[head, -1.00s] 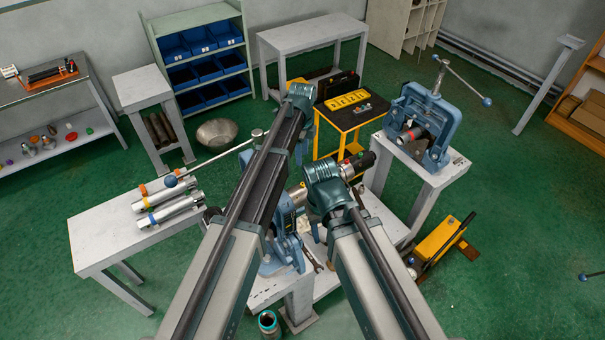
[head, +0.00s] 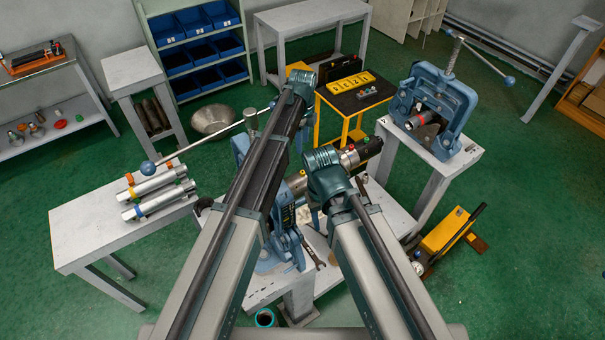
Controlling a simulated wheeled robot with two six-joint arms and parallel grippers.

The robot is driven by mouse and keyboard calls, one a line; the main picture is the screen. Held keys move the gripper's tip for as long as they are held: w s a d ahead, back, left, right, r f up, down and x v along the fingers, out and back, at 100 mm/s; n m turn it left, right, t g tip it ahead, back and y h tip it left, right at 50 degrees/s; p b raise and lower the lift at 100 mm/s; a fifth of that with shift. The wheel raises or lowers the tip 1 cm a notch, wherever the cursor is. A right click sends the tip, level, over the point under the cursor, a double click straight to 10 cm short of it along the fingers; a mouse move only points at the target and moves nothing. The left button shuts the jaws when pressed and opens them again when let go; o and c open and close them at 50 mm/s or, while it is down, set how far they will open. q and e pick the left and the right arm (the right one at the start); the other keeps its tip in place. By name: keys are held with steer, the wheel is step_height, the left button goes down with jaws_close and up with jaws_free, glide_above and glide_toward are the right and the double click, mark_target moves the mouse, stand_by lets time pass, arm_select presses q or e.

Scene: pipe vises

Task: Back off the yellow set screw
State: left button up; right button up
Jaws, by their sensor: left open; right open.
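A dark and metal pipe coupling (head: 359,152) lies in the near blue pipe vise (head: 283,252), with small coloured screws on it, among them a red one and a green one. My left gripper (head: 303,82) is open, above and beyond the near vise. My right gripper (head: 322,158) is open and appears in front of the coupling's left part. I cannot tell whether it touches it.
A second blue vise (head: 437,105) holds a pipe on a grey stand at right. A black-topped yellow table (head: 355,96) stands behind. Silver pipes (head: 160,200) with coloured marks lie on the left table. A yellow tool (head: 445,232) stands on the floor at right.

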mark_target(302, 172)
arm_select(q)
steer(key=shift+f, duration=0.35)
step_height(302, 172, down, 14)
steer(key=b, duration=1.3)
steer(key=shift+r+b, duration=0.25)
steer(key=shift+b, duration=0.15)
jaws_close()
